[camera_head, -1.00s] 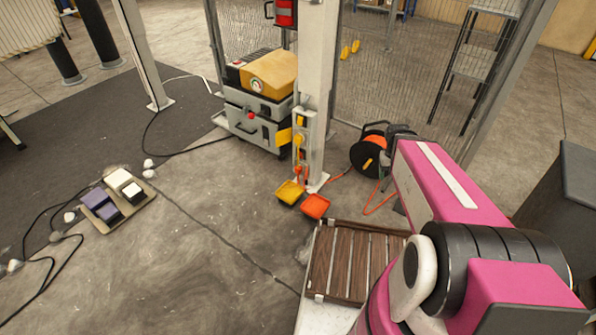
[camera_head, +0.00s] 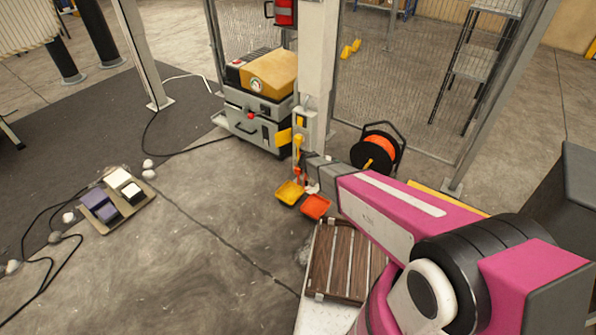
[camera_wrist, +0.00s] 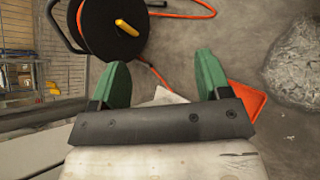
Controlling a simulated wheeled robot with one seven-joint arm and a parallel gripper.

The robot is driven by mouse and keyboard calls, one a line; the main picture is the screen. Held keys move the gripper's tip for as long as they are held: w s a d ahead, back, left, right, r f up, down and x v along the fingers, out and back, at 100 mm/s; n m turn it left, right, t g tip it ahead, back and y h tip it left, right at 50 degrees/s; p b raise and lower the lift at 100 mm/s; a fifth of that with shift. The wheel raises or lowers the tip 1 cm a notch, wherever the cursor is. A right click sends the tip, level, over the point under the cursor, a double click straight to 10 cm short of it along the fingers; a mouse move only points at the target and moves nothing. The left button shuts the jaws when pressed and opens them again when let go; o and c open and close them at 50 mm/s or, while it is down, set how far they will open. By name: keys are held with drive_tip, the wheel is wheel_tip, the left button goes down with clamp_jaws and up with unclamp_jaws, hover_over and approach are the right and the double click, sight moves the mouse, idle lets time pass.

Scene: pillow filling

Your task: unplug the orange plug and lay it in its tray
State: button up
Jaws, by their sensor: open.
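The orange plug (camera_head: 298,173) shows as a small orange-red piece low on the post, below a yellow plug (camera_head: 298,142). Its fine shape is too small to tell. The orange tray (camera_head: 316,206) lies on the floor at the post's foot; its edge also shows at the right in the wrist view (camera_wrist: 247,104). My gripper (camera_wrist: 161,76) has two green fingers spread wide with nothing held between them. In the head view my wrist is just right of the post, near the plug's height, and covers part of the post. The plug cannot be made out in the wrist view.
A yellow tray (camera_head: 290,192) sits left of the orange one. A cable reel (camera_head: 377,149) stands right of the post, behind my arm. A wheeled machine (camera_head: 256,100) stands left of the post. A slatted wooden surface (camera_head: 340,262) lies in front.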

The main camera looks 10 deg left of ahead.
drive_tip(key=w+a+f+n+t+y, duration=0.1)
drive_tip(key=a+f+n+t, duration=0.4)
drive_tip(key=a, duration=0.7)
drive_tip(key=w+a+f+n+t+y, duration=0.1)
drive_tip(key=a+f+n+t, duration=0.5)
drive_tip(key=a+f+n, duration=0.4)
drive_tip(key=shift+w+a+f+n+y, duration=0.3)
drive_tip(key=shift+a+y, duration=0.1)
drive_tip(key=shift+a, duration=0.75)
drive_tip(key=shift+w, duration=0.15)
